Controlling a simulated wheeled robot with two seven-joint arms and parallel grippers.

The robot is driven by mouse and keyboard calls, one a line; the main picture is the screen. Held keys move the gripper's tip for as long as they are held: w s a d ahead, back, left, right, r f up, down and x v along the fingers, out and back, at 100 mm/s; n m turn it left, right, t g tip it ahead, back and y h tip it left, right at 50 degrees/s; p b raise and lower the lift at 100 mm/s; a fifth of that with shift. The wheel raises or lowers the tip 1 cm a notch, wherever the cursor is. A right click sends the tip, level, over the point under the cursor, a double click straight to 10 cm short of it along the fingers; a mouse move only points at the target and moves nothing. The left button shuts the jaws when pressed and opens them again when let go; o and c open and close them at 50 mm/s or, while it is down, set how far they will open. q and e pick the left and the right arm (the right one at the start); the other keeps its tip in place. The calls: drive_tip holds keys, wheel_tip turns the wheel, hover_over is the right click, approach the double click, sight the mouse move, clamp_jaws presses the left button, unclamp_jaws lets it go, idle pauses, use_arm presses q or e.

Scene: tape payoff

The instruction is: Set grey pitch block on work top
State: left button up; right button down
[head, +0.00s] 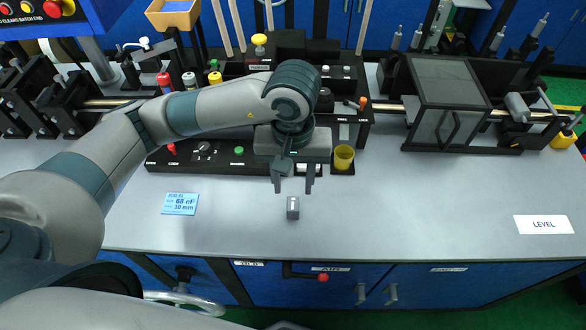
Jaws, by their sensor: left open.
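The grey pitch block (293,208) is a small grey block on the light grey work top (420,215), near the front edge. My left gripper (294,188) points down just behind the block in the picture, its two fingers apart with nothing seen between them. The fingertips look clear of the block; I cannot tell their exact height above the top. My right gripper does not show.
A black control panel (215,158) with buttons stands behind the gripper, with a yellow cup (343,157) at its right end. A blue label card (180,204) lies left, a white LEVEL card (543,224) right. The top between block and LEVEL card is clear.

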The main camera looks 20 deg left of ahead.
use_arm(q)
wheel_tip(320, 180, up, 5)
drive_tip(key=shift+f+b, duration=0.1)
drive_tip(key=shift+b, duration=0.45)
